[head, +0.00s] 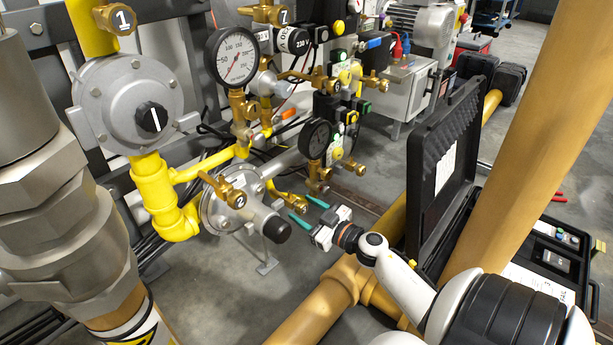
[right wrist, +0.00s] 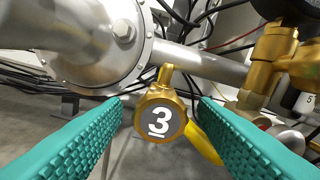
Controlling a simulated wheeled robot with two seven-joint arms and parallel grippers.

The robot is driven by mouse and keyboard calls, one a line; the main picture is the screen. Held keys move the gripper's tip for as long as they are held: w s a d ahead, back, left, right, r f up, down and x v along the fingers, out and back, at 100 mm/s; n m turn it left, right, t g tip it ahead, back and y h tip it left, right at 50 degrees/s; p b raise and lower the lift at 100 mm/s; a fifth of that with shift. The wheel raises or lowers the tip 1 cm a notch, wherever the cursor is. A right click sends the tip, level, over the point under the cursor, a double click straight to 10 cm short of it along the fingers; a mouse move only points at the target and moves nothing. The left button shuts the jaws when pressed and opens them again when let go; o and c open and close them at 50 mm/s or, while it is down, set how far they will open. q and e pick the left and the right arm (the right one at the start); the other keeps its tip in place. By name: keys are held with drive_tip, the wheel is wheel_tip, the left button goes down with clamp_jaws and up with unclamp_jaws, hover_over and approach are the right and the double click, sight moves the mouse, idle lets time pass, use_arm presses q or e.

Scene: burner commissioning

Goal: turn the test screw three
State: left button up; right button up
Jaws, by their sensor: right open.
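Test screw three is a brass round head (right wrist: 160,118) with a white underlined "3" on a dark face, upright in the right wrist view. It sits below a large grey flanged body. In the head view a small brass fitting (head: 287,198) at the fingertips appears to be this screw; its number does not show there. My right gripper (head: 299,206) is open, with teal ribbed fingers. In the right wrist view its fingers (right wrist: 160,103) stand left and right of the screw head, with a visible gap on each side. My left gripper is not in view.
A grey round regulator (head: 222,205) with a brass knob marked "2" (head: 233,195) is just left of the gripper. Gauges (head: 232,57) and brass valves stand above. Ochre pipes (head: 318,312) and an open black case (head: 440,165) flank my right arm.

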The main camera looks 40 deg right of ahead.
drive_tip(key=c, duration=1)
drive_tip(key=shift+o, duration=0.2)
